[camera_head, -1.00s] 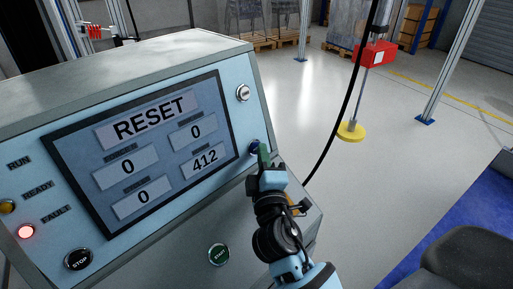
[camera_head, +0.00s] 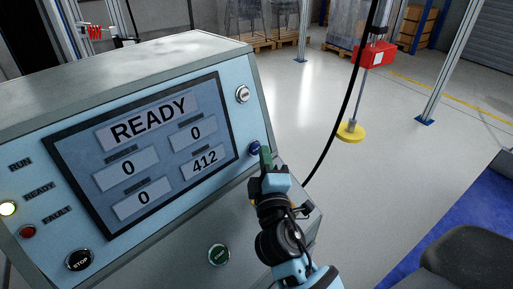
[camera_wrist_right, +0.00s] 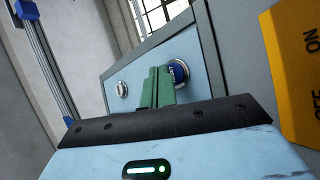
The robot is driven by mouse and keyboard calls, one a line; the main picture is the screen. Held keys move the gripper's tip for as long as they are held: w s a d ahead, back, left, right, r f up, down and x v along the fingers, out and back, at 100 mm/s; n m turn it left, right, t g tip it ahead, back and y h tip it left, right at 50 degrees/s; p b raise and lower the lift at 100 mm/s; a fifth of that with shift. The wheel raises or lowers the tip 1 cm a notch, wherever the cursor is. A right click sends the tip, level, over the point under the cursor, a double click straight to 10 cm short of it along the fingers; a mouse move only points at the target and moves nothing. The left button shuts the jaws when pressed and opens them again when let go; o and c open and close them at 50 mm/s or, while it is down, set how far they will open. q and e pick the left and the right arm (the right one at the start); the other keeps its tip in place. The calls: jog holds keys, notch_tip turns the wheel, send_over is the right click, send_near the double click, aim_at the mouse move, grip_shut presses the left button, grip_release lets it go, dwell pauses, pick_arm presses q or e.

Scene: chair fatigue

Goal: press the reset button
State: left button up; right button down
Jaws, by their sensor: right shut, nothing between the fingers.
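The blue reset button (camera_head: 254,148) is on the right side of the light blue control panel (camera_head: 243,128). It also shows in the right wrist view (camera_wrist_right: 179,72), partly hidden behind the green fingers. My right gripper (camera_head: 266,155) is shut and empty, its fingertips just to the right of the button in the head view; I cannot tell whether they touch it. The fingers also show in the wrist view (camera_wrist_right: 158,82). The screen (camera_head: 150,150) reads READY with 0, 0, 0 and 412. My left gripper is out of view.
A black cable (camera_head: 345,105) hangs behind my right arm. A yellow disc on a rod (camera_head: 350,132) stands beyond. Open floor lies behind.

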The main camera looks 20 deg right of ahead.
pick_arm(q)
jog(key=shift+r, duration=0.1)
pick_arm(e)
jog(key=shift+s+d, duration=0.1)
jog(key=shift+s, duration=0.15)
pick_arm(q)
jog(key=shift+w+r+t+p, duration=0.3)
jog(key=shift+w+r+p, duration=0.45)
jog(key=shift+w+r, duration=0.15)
pick_arm(e)
jog(key=s, duration=0.1)
jog(key=s+d, duration=0.1)
jog(key=s, duration=0.1)
jog(key=s+r, duration=0.1)
jog(key=shift+s+d, duration=0.25)
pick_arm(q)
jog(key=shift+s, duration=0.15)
